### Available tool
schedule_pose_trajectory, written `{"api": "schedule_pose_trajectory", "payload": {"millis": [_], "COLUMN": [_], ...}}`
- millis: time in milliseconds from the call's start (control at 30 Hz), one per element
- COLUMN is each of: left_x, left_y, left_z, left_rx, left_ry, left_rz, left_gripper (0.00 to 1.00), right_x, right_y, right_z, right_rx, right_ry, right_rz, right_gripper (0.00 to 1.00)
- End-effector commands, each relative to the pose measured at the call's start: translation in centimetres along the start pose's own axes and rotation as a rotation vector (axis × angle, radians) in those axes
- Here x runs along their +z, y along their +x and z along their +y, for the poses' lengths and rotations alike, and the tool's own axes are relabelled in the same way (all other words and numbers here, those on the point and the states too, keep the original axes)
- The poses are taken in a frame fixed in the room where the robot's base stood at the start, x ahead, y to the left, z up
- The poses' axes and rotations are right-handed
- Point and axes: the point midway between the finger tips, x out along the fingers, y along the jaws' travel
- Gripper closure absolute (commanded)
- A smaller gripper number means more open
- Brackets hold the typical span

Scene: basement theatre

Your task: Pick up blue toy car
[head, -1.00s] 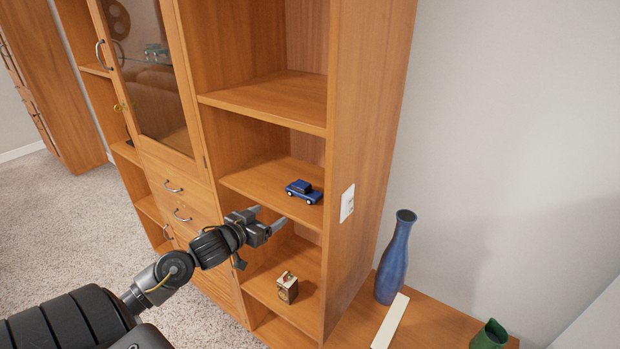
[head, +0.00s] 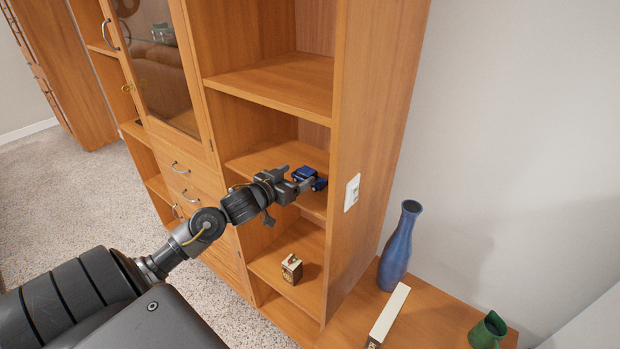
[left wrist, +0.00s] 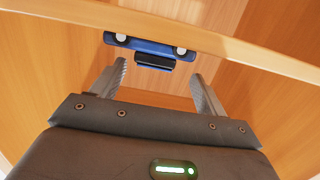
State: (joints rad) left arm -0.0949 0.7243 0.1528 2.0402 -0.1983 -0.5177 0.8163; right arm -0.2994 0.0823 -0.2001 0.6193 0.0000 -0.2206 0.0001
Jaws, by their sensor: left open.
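The blue toy car (head: 312,179) sits on a middle shelf of the wooden cabinet, close to the shelf's right side wall. My left gripper (head: 297,178) is open and empty, its fingers reaching over the shelf's front edge toward the car and partly covering it in the head view. In the left wrist view the car (left wrist: 150,47) lies across, ahead of the two spread fingertips (left wrist: 160,72). There is a gap between the fingertips and the car, and it is not between the fingers. My right gripper is not in view.
The shelf board above (head: 280,85) and the cabinet's right side wall (head: 365,130) bound the space around the car. A small box (head: 291,268) sits on the shelf below.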

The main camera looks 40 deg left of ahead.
Motion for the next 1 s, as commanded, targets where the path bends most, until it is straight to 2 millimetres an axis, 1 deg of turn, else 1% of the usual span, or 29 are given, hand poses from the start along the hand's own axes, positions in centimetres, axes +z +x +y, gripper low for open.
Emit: {"api": "schedule_pose_trajectory", "payload": {"millis": [67, 200, 333, 433, 633, 667, 1000], "left_x": [-0.3, -0.6, -0.3, -0.1, 0.0, 0.0, 0.0], "left_y": [0.7, 2.9, 4.5, 5.0, 5.1, 5.1, 5.0], "left_z": [0.2, 0.8, 0.8, 0.8, 0.8, 0.8, 0.8], "left_rx": [0.001, 0.000, 0.000, 0.000, 0.000, 0.000, 0.000], "left_ry": [-0.003, -0.005, -0.001, 0.000, 0.001, 0.001, 0.001], "left_rz": [0.000, 0.001, 0.000, 0.000, 0.000, 0.000, 0.000], "left_gripper": [0.25, 0.25, 0.25, 0.25, 0.25, 0.27, 0.71], "right_x": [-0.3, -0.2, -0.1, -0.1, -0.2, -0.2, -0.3], "right_y": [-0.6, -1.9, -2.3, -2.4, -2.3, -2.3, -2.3], "right_z": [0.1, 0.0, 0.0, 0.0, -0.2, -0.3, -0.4], "right_rx": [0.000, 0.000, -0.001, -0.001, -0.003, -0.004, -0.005], "right_ry": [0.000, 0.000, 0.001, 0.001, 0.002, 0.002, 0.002], "right_rz": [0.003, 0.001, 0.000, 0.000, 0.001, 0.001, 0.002], "right_gripper": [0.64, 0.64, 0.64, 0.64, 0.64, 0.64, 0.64]}}
